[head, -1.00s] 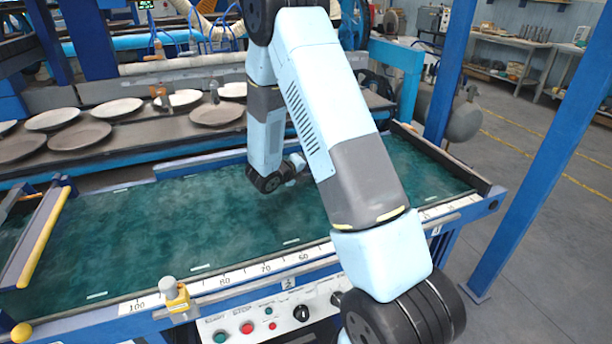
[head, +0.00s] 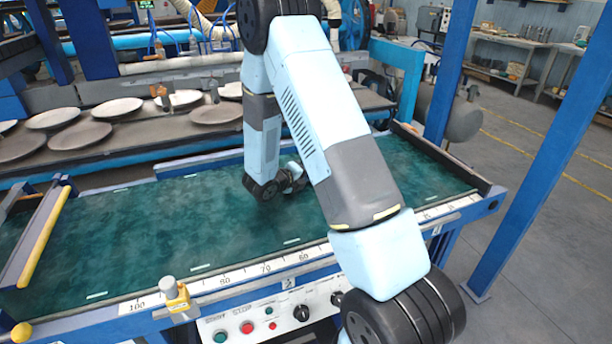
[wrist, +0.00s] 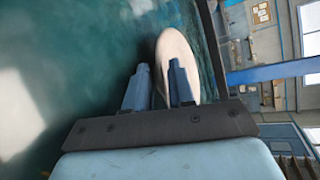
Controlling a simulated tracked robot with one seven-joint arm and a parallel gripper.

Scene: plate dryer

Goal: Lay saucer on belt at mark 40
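The saucer (wrist: 176,50) is a pale pinkish-white disc in the wrist view. Its rim lies between the two blue fingers of my gripper (wrist: 159,78), which look shut on it. The right finger covers part of the disc. Green belt shows beyond and to the left of the saucer.
Several plates (head: 80,136) stand on a dark rack behind the belt. A yellow block with a grey knob (head: 174,294) sits on the near rail, above a panel of buttons (head: 262,318). A blue post (head: 545,150) rises at right. A yellow bar (head: 44,238) crosses the left end.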

